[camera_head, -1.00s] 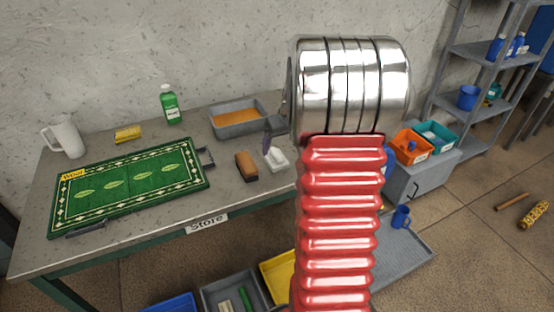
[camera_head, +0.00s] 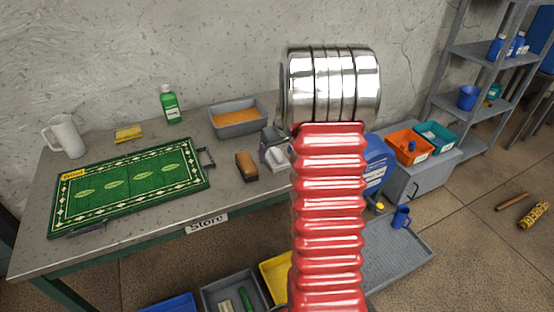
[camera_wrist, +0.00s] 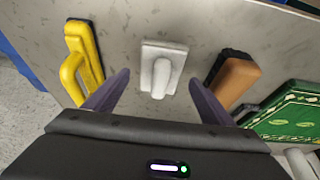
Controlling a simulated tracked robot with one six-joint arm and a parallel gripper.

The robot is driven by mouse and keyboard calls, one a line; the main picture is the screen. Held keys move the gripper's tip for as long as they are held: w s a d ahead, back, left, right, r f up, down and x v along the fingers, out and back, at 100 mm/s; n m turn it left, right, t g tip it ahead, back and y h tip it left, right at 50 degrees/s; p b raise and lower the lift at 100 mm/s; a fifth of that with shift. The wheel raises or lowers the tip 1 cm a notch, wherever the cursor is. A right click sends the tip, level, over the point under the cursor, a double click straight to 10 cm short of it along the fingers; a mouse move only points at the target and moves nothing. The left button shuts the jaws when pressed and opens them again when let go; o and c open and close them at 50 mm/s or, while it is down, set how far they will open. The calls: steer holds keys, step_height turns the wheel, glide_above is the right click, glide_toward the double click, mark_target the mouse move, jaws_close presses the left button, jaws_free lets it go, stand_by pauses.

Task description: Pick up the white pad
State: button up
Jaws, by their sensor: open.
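The white pad (camera_wrist: 162,66) lies on the grey table, its raised handle pointing toward my gripper in the wrist view. It also shows in the head view (camera_head: 277,160), near the table's right end, partly behind my gripper. My gripper (camera_wrist: 158,84) is open and empty, with one dark finger to each side of the pad's handle in the wrist picture. In the head view my gripper (camera_head: 268,146) is at the pad, largely hidden by my arm. Whether the fingers touch the pad cannot be told.
A brown brush (camera_wrist: 232,80) lies right of the pad and a yellow-handled tool (camera_wrist: 84,62) left of it in the wrist view. The green rug (camera_head: 130,185) is on the table's left. A grey tray of orange liquid (camera_head: 239,120) stands behind.

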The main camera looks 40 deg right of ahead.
mark_target(276, 152)
steer(key=shift+x, duration=0.9)
steer(key=shift+c, duration=0.2)
steer(key=c, duration=1.1)
steer(key=shift+r, duration=0.15)
steer(key=shift+c, duration=0.2)
step_height(276, 152, up, 10)
steer(key=shift+f, duration=0.1)
steer(key=o, duration=0.5)
steer(key=c, duration=0.7)
